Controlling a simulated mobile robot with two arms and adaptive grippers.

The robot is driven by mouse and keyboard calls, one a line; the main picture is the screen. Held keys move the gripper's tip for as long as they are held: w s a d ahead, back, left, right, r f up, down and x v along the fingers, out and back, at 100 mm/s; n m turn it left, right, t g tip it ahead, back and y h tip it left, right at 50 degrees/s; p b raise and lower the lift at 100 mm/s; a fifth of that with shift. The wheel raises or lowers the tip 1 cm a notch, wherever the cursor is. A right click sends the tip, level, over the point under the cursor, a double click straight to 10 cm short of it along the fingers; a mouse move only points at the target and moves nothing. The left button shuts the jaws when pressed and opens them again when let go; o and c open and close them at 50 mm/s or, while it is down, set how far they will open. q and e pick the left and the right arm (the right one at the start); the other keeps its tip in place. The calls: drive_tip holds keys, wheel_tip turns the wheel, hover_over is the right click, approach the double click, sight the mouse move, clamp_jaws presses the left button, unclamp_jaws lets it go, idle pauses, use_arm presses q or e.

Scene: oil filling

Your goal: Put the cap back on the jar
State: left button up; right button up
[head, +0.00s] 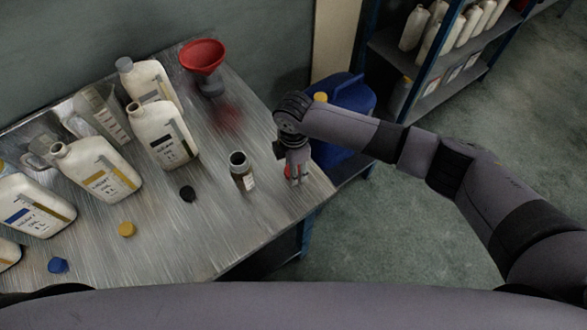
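A small dark jar (242,172) with a pale label stands upright near the right part of the metal table, its round mouth open and uncovered. A black cap (187,193) lies on the table to the left of the jar, apart from it. My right gripper (295,175) points down over the table's right edge area, a short way right of the jar and not touching it. Small red patches show at its fingertips; I cannot tell whether it is open or shut. My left gripper is out of view.
A yellow cap (126,229) and a blue cap (57,265) lie at the front left. Several white bottles (163,134) crowd the left of the table (180,245). A red funnel (203,56) stands at the back. A blue container (345,95) is beyond the right edge.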

drive_tip(key=shift+r, duration=0.15)
use_arm(q)
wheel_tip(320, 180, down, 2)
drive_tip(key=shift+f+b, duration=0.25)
drive_tip(key=shift+b, duration=1)
use_arm(e)
wheel_tip(320, 180, up, 20)
drive_tip(key=shift+f, duration=0.1)
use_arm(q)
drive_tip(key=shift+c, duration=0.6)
